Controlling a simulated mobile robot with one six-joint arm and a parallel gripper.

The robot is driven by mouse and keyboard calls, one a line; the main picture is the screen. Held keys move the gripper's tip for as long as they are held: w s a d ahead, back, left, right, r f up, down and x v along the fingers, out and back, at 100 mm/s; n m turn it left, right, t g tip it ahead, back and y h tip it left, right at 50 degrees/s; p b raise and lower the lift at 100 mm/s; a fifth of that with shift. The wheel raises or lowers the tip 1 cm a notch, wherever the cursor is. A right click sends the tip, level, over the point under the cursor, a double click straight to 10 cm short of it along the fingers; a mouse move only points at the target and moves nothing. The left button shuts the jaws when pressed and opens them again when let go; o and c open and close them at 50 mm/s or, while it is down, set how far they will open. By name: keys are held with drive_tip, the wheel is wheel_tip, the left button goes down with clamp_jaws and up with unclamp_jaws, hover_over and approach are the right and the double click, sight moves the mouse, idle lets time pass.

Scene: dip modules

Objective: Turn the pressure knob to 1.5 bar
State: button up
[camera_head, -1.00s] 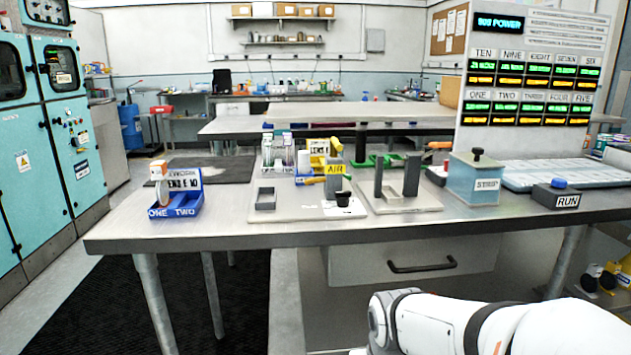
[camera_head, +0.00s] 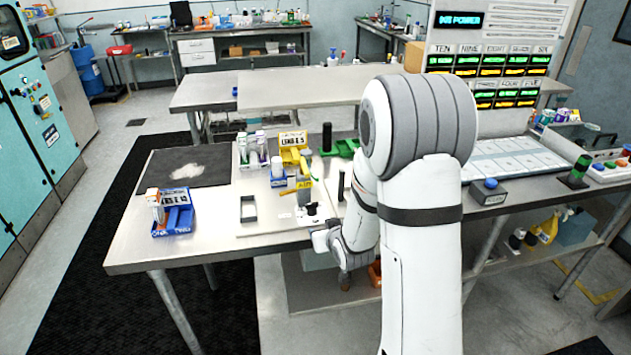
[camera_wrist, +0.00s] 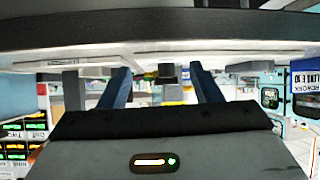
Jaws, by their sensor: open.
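The wrist view is upside down; a dark knob-like piece (camera_wrist: 168,73) shows there, framed between the tips of my gripper (camera_wrist: 162,78). My gripper is open, its two dark blue fingers apart with nothing clearly held. I cannot tell whether either finger touches the knob. The pressure reading is not legible.
A blue tray (camera_head: 173,226) stands at the bench's left end, beside a dark mat (camera_head: 160,177). A RUN button box (camera_head: 488,193) is right of my arm. The bench edge (camera_head: 215,258) runs close under my wrist.

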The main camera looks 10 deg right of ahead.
drive_tip(key=t+p, duration=0.2)
drive_tip(key=p, duration=0.2)
approach(312, 205)
drive_tip(key=shift+y, duration=0.4)
drive_tip(key=shift+d+p+x, duration=0.15)
drive_tip(key=shift+p+x, duration=0.55)
drive_tip(key=shift+x, duration=1.3)
drive_tip(key=shift+d+p+x, duration=0.15)
drive_tip(key=shift+p+x, duration=0.5)
drive_tip(key=shift+x, duration=1.35)
drive_tip(key=shift+w, duration=0.1)
drive_tip(key=shift+c, duration=0.4)
drive_tip(key=c, duration=0.9)
